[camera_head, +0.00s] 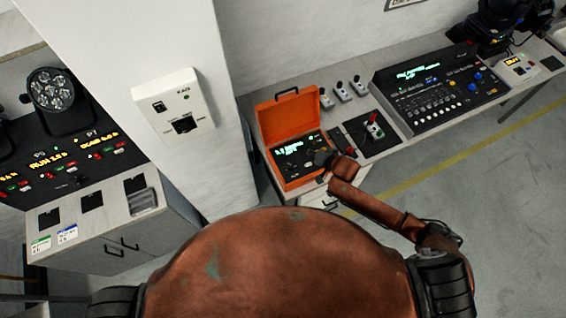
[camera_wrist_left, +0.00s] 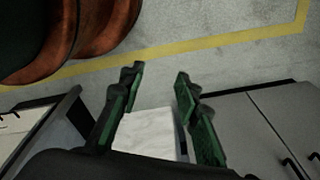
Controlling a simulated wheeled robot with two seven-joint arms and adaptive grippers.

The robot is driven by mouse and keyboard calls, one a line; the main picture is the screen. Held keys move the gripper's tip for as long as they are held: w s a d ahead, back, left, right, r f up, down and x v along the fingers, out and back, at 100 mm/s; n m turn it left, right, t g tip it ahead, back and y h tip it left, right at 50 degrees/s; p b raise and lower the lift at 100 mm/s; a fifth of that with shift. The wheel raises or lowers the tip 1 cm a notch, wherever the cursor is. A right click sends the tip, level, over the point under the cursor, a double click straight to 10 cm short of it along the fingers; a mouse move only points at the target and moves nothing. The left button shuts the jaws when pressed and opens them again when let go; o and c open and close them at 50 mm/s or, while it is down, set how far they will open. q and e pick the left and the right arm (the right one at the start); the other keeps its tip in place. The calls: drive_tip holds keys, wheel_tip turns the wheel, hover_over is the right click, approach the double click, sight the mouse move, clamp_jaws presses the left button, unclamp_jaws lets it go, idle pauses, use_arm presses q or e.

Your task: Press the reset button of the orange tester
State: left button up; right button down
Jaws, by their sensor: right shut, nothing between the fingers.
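The orange tester (camera_head: 289,115) is an open orange case with its lid up, on the bench in the head view. Its black panel (camera_head: 292,150) shows a lit green display. My right gripper (camera_head: 322,158) is over the right front part of that panel, shut and empty. The gripper and wrist hide part of the panel, and I cannot make out the reset button or tell whether the fingertips touch anything. My left gripper (camera_wrist_left: 157,80) shows in the left wrist view with its green-padded fingers apart and nothing between them, away from the tester.
A white wall box (camera_head: 174,103) is on the pillar. A left bench holds a round lamp (camera_head: 52,90). The floor (camera_head: 470,170) at right is clear.

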sight(309, 166)
use_arm(q)
drive_tip(key=shift+s+a+f, duration=0.15)
drive_tip(key=shift+s+f, duration=0.1)
drive_tip(key=shift+s, duration=0.35)
use_arm(e)
drive_tip(key=shift+w+d, duration=0.1)
drive_tip(key=shift+w, duration=0.2)
drive_tip(key=shift+f, duration=0.1)
